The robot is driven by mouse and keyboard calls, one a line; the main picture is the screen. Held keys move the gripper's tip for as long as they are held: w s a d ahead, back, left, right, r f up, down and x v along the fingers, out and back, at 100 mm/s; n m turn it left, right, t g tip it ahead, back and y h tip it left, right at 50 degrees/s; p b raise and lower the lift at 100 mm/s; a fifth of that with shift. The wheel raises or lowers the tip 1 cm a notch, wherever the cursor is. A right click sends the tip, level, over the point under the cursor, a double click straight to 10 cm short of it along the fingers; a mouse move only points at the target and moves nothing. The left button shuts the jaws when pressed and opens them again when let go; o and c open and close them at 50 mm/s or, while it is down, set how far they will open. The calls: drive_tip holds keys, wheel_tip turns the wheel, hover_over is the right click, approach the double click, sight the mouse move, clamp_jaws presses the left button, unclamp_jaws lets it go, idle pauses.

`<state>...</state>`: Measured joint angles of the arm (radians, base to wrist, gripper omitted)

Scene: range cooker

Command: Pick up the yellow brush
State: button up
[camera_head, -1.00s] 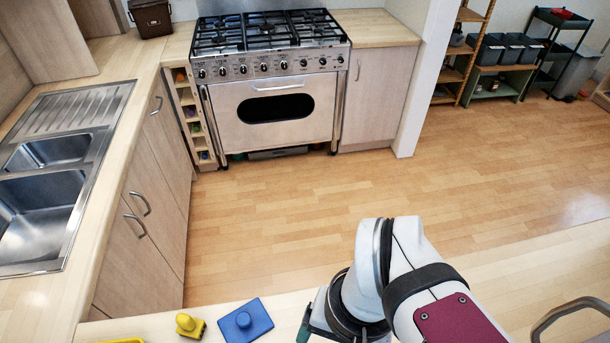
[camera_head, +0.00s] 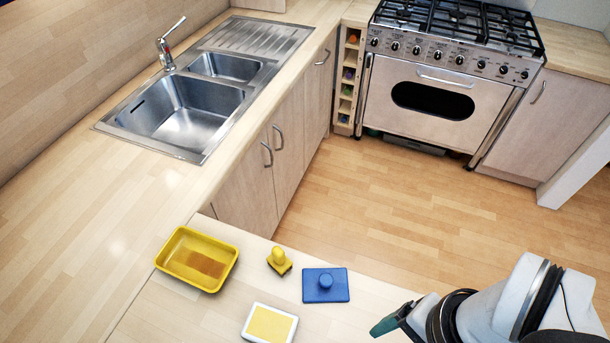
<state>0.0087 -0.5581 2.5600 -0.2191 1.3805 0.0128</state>
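A small yellow brush (camera_head: 279,261) with a rounded knob handle stands on the wooden counter, between a yellow tray and a blue block. My gripper (camera_head: 384,326) is at the lower right, to the right of the brush and apart from it. Only a dark greenish finger shows at its tip, so I cannot tell whether it is open or shut. Nothing is visible in it.
The yellow tray (camera_head: 233,245) with a brown patch inside is left of the brush. The blue block (camera_head: 339,287) with a knob is to its right. A white-framed yellow pad (camera_head: 287,318) lies in front. The sink (camera_head: 181,108) and range cooker (camera_head: 431,96) are farther back.

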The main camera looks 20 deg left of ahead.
drive_tip(key=shift+c, duration=0.3)
drive_tip(key=shift+c, duration=0.8)
drive_tip(key=n+h, duration=0.2)
drive_tip(key=n, duration=1.7)
hover_over(278, 250)
drive_tip(key=f, duration=0.2)
wheel_tip(278, 250, down, 16)
drive_tip(key=shift+s+r, duration=0.1)
drive_tip(key=shift+r, duration=0.05)
clamp_jaws()
